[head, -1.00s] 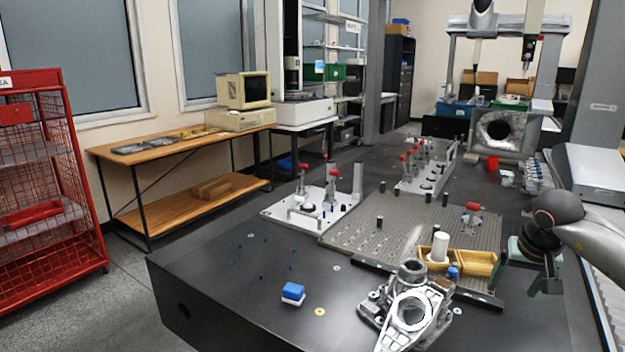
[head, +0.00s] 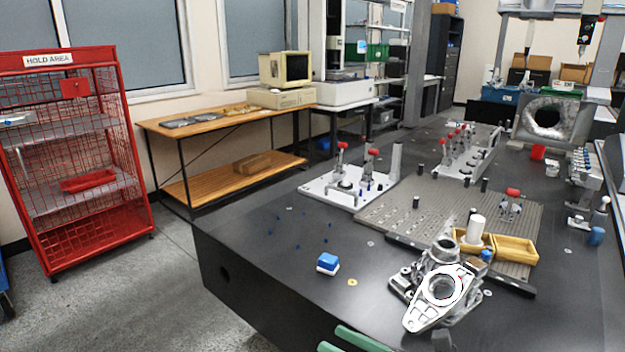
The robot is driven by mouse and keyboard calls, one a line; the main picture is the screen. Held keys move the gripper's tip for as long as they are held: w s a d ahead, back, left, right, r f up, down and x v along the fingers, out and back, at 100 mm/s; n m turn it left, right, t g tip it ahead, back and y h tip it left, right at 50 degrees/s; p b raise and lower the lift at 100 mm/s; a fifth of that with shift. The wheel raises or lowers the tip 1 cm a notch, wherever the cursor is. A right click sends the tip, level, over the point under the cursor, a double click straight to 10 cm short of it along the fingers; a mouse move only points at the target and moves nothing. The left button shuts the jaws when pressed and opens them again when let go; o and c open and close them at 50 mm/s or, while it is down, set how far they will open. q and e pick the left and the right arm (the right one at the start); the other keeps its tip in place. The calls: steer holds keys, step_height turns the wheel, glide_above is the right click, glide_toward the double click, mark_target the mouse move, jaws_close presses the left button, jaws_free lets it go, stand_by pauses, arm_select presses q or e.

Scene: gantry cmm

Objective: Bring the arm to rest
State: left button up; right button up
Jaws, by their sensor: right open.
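Only the green fingers of my right gripper (head: 332,339) show, at the bottom edge of the head view. They are apart, with nothing seen between them. They appear in front of the black table (head: 270,290), to the lower left of a grey metal casting (head: 425,308). The rest of the right arm is cut off by the frame. My left gripper is not in view.
A blue and white block (head: 327,263) lies on the table left of the casting. A perforated plate (head: 440,215) carries yellow bins (head: 515,247) and a white cylinder. Clamp fixtures (head: 347,187) stand behind. A red cage rack (head: 75,160) stands at left.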

steer(key=s+d+f+m+t+h, duration=0.25)
steer(key=f+m+h, duration=0.25)
steer(key=m, duration=0.8)
steer(key=s+d+f+m+t+h, duration=0.1)
steer(key=d+f+m+t+h, duration=0.35)
steer(key=m, duration=0.85)
steer(key=s+d+f+m+g+h, duration=0.2)
steer(key=s+f+m+g+h, duration=0.35)
steer(key=s+f+m, duration=0.7)
arm_select(q)
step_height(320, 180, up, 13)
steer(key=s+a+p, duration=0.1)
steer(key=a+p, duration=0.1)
steer(key=p, duration=1.6)
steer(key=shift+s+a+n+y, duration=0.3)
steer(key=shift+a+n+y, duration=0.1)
arm_select(e)
step_height(320, 180, up, 12)
steer(key=s+d+m+g+y, duration=0.1)
steer(key=s+d+m, duration=0.1)
steer(key=shift+d+g, duration=0.25)
steer(key=shift+g, duration=0.1)
steer(key=shift+s+f, duration=0.1)
